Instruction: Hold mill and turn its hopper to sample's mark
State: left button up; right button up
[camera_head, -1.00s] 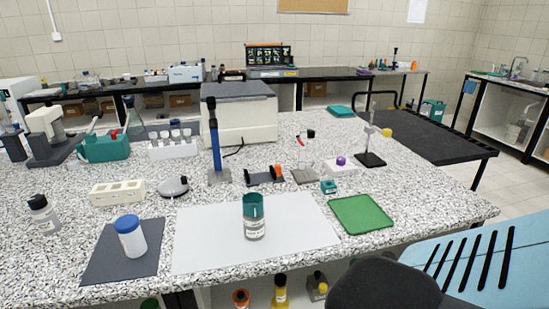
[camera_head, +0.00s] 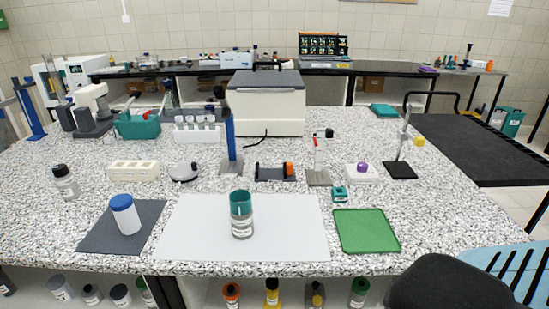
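The mill (camera_head: 241,225) looks like a clear cylinder with a pale label and a teal hopper (camera_head: 241,199) on top. It stands upright on a white sheet (camera_head: 290,225) near the front of the speckled bench. A white jar with a blue lid (camera_head: 124,216), perhaps the sample, stands on a dark grey mat (camera_head: 92,238) to its left. The label and any marks are too small to read. Neither of my grippers is in view, and nothing touches the mill.
A green tray (camera_head: 366,232) lies right of the sheet. Behind stand a white block (camera_head: 133,171), a blue post stand (camera_head: 231,150), a tube rack (camera_head: 197,132) and a large grey-lidded box (camera_head: 265,105). A black rounded seat (camera_head: 450,285) is at the front right.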

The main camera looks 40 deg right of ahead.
aim_at(240, 200)
jog(key=k+l, duration=0.1)
jog(key=l, duration=0.25)
jog(key=k+l, duration=0.1)
jog(key=l, duration=0.25)
jog(key=k+l, duration=0.1)
jog(key=l, duration=0.25)
jog(key=k+l, duration=0.15)
jog(key=l, duration=0.2)
